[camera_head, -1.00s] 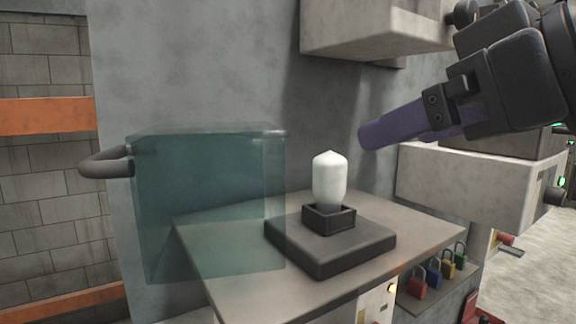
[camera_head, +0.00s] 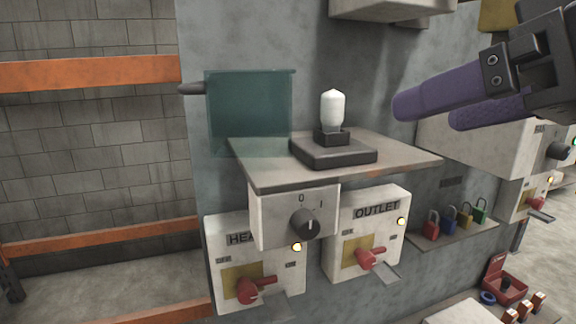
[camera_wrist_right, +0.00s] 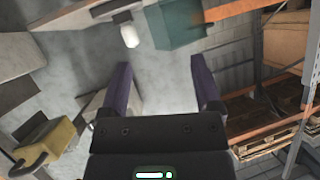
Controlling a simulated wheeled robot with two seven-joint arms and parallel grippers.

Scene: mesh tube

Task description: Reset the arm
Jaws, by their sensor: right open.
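My right gripper (camera_head: 420,112) comes in from the upper right in the head view, its purple fingers apart and nothing between them. In the right wrist view the two fingers (camera_wrist_right: 160,90) are also spread and empty. A white tube-like piece (camera_head: 333,108) stands upright in a black holder (camera_head: 333,152) on a shelf (camera_head: 405,156), left of the gripper and apart from it. It also shows in the right wrist view. A teal see-through box (camera_head: 248,108) with a grey handle is behind the shelf's left side. My left gripper is not in view.
Below the shelf are a dial box (camera_head: 270,215), a HEA-labelled box (camera_head: 228,270) and an OUTLET box (camera_head: 350,262) with red levers. Coloured padlocks (camera_head: 455,218) stand on a small shelf to the right. A grey box (camera_head: 480,145) is below my right gripper.

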